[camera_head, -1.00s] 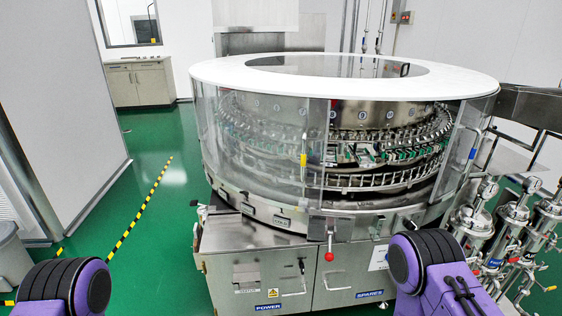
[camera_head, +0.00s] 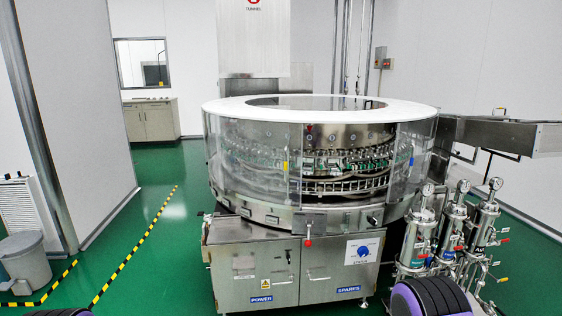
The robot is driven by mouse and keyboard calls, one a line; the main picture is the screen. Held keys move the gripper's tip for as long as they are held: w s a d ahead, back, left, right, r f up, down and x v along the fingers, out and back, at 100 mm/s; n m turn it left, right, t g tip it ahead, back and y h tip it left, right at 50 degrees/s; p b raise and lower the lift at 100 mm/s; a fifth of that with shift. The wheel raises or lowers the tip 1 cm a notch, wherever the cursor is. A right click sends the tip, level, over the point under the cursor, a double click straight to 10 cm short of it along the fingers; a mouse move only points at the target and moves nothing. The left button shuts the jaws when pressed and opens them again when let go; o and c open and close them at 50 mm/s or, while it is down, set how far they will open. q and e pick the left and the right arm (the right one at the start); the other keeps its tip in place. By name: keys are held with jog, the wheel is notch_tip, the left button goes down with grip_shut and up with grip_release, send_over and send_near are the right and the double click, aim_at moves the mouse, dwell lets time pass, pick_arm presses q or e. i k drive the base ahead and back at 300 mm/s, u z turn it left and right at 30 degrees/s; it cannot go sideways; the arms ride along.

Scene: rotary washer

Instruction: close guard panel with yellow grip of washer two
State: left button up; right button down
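The rotary washer (camera_head: 320,190) stands ahead, a round machine with a white top ring (camera_head: 222,106) and clear guard panels around its side. A small yellow grip (camera_head: 285,166) shows on the edge of a clear guard panel (camera_head: 245,163) at the front left. To the right of that edge, the front shows the rows of metal holders more clearly; I cannot tell whether clear panel covers them. A second small grip, blue-looking, shows at the right (camera_head: 411,161). Purple and black parts of my arms show at the bottom edge; neither gripper is in view.
A steel cabinet (camera_head: 300,275) labelled POWER and SPARES juts out below the washer, with a red knob (camera_head: 308,243). Several filter housings (camera_head: 455,235) stand at the right. A grey bin (camera_head: 25,262) is at the left. Green floor (camera_head: 165,260) is clear left of the washer.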

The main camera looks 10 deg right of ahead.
aim_at(266, 203)
jog(key=u, duration=1)
jog(key=i, duration=1.3)
